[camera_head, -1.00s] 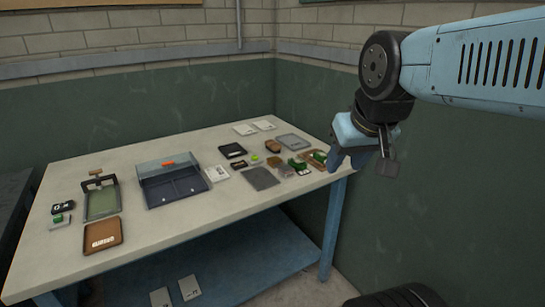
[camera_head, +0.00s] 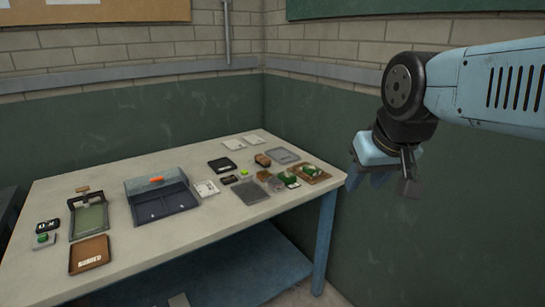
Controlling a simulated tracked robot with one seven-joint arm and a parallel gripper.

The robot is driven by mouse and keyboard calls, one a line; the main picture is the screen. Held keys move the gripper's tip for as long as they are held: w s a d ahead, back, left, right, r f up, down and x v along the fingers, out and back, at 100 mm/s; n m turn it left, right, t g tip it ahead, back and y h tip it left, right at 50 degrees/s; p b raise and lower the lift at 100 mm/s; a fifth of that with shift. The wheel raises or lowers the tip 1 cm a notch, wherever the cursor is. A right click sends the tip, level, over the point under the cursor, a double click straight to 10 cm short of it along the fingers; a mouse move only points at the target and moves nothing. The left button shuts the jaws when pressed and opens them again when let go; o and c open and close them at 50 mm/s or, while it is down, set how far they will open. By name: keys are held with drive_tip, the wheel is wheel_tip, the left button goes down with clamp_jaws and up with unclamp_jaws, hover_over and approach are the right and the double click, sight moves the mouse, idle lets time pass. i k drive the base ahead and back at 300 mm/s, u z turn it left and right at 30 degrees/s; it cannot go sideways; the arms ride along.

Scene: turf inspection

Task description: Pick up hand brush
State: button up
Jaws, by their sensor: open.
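A small brown block (camera_head: 262,160) lies toward the back right of the table; it may be the hand brush, but it is too small to tell for sure. My gripper (camera_head: 367,181) hangs in the air at the right, just beyond the table's right corner in the picture. It points downward, is open and shows nothing held.
The pale table (camera_head: 225,226) carries a blue-grey open box (camera_head: 160,198), a brown tray (camera_head: 90,254), a green-bottomed frame (camera_head: 90,218), a grey tray (camera_head: 283,156) and several small items at the right. A blue lower shelf (camera_head: 240,268) is underneath. Green walls close off the back.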

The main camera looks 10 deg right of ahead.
sight(261, 159)
drive_tip(key=z, duration=0.2)
drive_tip(key=i, duration=1.7)
drive_tip(key=u, duration=0.6)
drive_tip(key=k, duration=0.9)
drive_tip(key=u, duration=0.15)
drive_tip(key=i, duration=0.85)
drive_tip(key=z, duration=0.05)
